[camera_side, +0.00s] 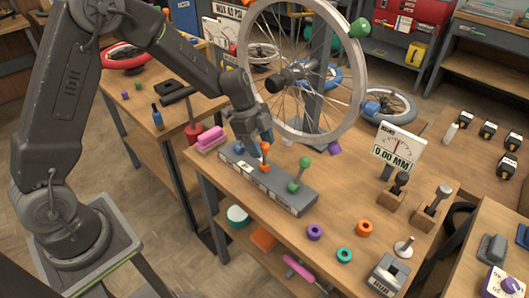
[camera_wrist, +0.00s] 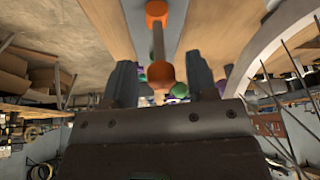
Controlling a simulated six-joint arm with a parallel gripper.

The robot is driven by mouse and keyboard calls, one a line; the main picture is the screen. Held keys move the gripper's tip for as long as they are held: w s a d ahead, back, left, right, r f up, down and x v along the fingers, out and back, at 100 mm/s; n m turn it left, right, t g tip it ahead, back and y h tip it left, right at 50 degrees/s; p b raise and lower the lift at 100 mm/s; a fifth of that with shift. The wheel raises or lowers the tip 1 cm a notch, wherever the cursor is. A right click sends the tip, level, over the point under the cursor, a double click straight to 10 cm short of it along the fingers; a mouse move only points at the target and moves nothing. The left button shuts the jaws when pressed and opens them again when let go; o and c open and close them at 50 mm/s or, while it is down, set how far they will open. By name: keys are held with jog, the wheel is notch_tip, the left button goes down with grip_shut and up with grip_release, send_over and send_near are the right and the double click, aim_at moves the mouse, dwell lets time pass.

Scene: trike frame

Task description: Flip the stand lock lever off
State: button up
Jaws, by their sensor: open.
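A grey lever block (camera_side: 270,184) lies along the near left edge of the workbench and carries small labels too small to read. On it stand an orange lever (camera_side: 265,152) and a green lever (camera_side: 303,167), both with round knobs. I cannot tell from the labels which one is the stand lock lever. My gripper (camera_side: 257,138) is over the block, close beside the orange knob. In the wrist view my gripper (camera_wrist: 162,84) is open, and the orange lever's knob (camera_wrist: 160,74) shows between its two fingers, with a gap on each side.
A spoked wheel (camera_side: 348,95) stands upright in a stand just behind the block, close to my wrist. A pink block (camera_side: 211,137) lies left of it.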

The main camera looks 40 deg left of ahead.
aim_at(264, 153)
jog(key=shift+x, duration=1.55)
grip_shut()
